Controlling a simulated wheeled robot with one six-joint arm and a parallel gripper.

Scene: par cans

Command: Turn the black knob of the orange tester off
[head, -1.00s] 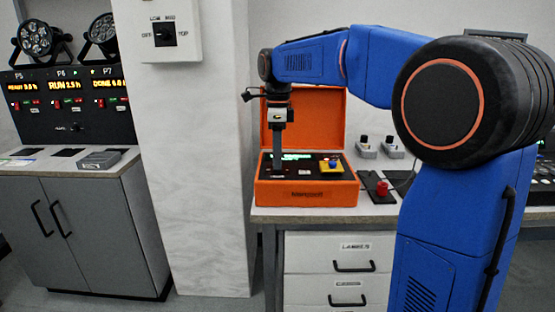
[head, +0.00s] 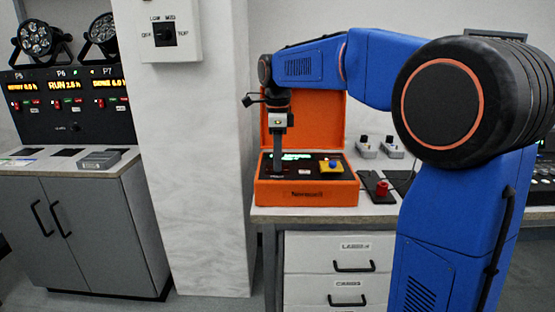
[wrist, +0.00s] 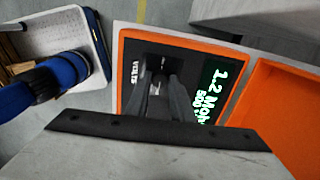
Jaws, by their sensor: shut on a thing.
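The orange tester (head: 308,195) is an open case on the desk, its lid raised behind it. Its dark panel has a lit green display (head: 297,156), which reads 1.2 MOhm or similar, with 500 below, in the wrist view (wrist: 212,92). My gripper (head: 278,172) points straight down at the left part of the panel. In the wrist view my gripper (wrist: 157,88) has its fingers close together at the panel, beside the VOLTS label. It is shut on the black knob, which the fingers mostly hide. The knob's pointer setting cannot be read.
A blue knob on a yellow plate (head: 332,166) sits on the tester's right side. A white pillar (head: 200,180) with a wall switch (head: 165,34) stands to the left, near my arm.

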